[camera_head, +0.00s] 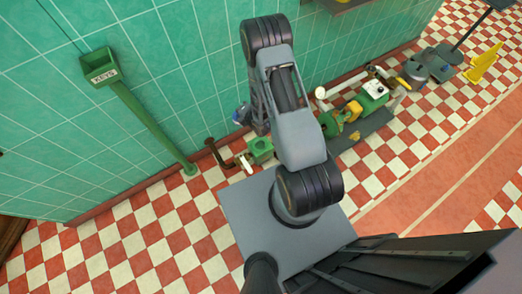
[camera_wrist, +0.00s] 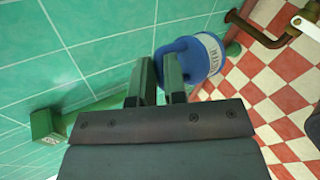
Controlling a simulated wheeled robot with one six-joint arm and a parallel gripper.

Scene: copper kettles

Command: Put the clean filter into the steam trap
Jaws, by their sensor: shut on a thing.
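My gripper (camera_wrist: 160,62) is shut on a blue rounded thing (camera_wrist: 204,58) with a white lettered label, off the floor beside the green tiled wall. The lettering is too small to read, and I cannot tell whether this is the clean filter. The blue thing also shows in the head view (camera_head: 242,113), just left of my arm, which hides the fingers there. A small green open-topped body (camera_head: 259,147) at the foot of the wall looks like the steam trap. It lies below the blue thing in the head view, partly hidden by my arm.
A brown pipe (camera_head: 215,152) bends up left of the green body. A labelled green box (camera_head: 100,67) stands on a leaning post at left. Green and yellow machinery (camera_head: 350,110) lies along the wall at right, with a yellow floor sign (camera_head: 483,62) beyond. Checkered floor at lower left is clear.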

